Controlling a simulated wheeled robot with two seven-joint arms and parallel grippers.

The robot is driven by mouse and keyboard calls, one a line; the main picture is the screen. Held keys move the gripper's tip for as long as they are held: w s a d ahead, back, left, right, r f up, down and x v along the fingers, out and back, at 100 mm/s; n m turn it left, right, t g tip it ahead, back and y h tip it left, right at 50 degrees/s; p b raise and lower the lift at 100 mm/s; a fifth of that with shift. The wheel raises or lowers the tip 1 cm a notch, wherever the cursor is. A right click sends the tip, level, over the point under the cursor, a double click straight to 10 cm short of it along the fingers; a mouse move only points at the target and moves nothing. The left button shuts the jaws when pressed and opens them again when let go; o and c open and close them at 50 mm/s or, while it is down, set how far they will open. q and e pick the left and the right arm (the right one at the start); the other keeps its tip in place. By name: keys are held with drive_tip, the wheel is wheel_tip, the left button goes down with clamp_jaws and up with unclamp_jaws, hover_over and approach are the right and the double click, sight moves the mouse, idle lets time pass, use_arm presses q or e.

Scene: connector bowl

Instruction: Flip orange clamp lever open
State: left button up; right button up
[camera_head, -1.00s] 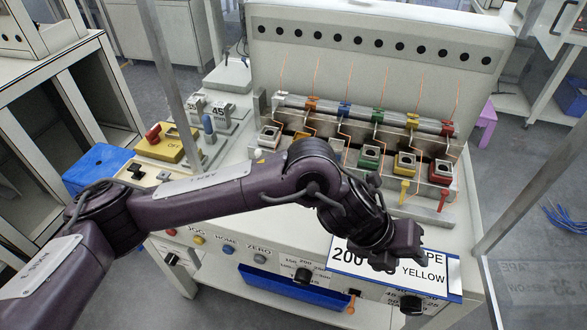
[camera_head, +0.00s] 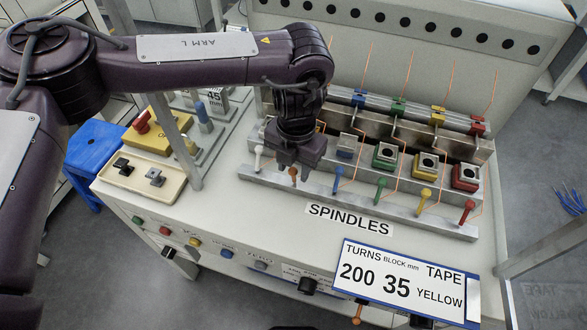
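An orange-topped lever (camera_head: 293,174) stands on the front metal rail (camera_head: 360,200), between a white one (camera_head: 258,157) and a blue one (camera_head: 338,180). My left gripper (camera_head: 298,165) hangs over the rail with its fingers pointing down, right at or just above the orange lever. It hides part of the area behind, including the orange station's block and most of its rear clamp; only a bit of orange (camera_head: 320,126) shows beside my wrist. I cannot tell whether the fingers touch the orange lever or how far apart they are. My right gripper is not seen.
Green (camera_head: 380,190), yellow (camera_head: 424,199) and red (camera_head: 467,211) levers stand farther right. Rear clamps include blue (camera_head: 358,97) and green (camera_head: 398,105), with thin upright copper wires. A tray (camera_head: 140,178) lies left; a sign (camera_head: 400,285) stands in front.

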sight(294, 168)
use_arm(q)
wheel_tip(294, 168, down, 2)
drive_tip(key=shift+w+f, duration=0.15)
drive_tip(key=shift+f, duration=0.5)
clamp_jaws()
drive_tip(key=t+b, duration=0.1)
drive_tip(key=s+f+t+b, duration=0.1)
drive_tip(key=shift+a+h+b, duration=0.25)
drive_tip(key=shift+h+b, duration=0.05)
drive_tip(key=shift+h, duration=0.1)
drive_tip(key=shift+s+r+t+b, duration=0.1)
drive_tip(key=shift+t+b, duration=0.55)
drive_tip(key=shift+t, duration=0.15)
drive_tip(key=shift+r, duration=0.15)
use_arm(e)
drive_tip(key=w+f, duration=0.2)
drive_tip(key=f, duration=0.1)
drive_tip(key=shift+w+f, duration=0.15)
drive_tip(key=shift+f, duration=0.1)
